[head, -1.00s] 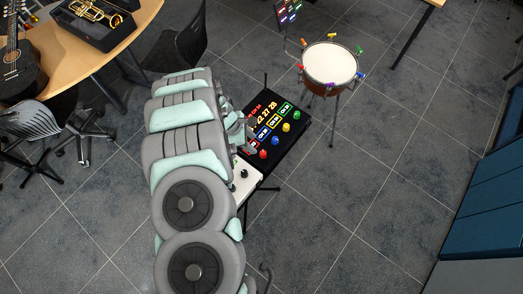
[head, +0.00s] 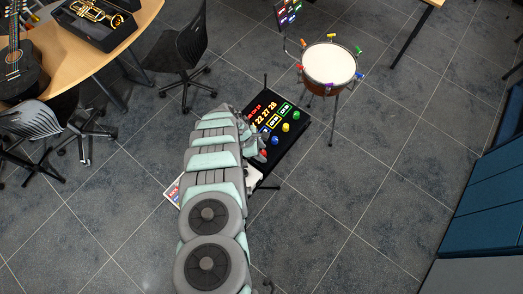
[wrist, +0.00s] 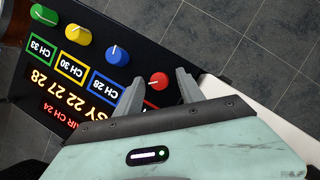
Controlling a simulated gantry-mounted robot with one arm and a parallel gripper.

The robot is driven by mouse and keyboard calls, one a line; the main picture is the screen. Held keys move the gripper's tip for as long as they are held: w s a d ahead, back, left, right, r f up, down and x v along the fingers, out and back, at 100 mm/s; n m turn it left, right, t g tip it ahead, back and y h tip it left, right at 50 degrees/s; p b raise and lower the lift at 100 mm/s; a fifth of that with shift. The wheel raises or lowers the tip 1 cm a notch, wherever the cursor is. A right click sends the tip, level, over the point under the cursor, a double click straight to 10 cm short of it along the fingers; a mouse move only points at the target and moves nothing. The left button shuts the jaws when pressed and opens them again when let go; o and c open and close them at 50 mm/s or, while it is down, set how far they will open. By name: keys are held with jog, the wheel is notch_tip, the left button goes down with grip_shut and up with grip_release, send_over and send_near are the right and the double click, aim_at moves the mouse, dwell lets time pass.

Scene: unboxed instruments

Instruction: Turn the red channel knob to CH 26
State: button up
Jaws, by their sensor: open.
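The red channel knob (wrist: 159,81) sits on the black panel (wrist: 180,45), between the two spread fingers of my gripper (wrist: 160,76) in the wrist view. The fingers are open, and I cannot tell whether either one touches it. A white pointer mark shows on the knob. Its own channel label is hidden behind my gripper. The panel display (wrist: 40,95) appears upside down, with red text "AIR CH 24", partly covered, and yellow numbers "22 27 28". In the head view the red knob (head: 264,153) shows beside my gripper (head: 258,150).
Blue (wrist: 117,55), yellow (wrist: 78,33) and green (wrist: 44,14) knobs stand in a row beside the red one. A white surface (wrist: 265,110) adjoins the panel. A drum (head: 330,64) on a stand is behind it. Open floor lies to the right.

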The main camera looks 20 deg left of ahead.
dwell(0.3)
grip_shut()
dwell(0.4)
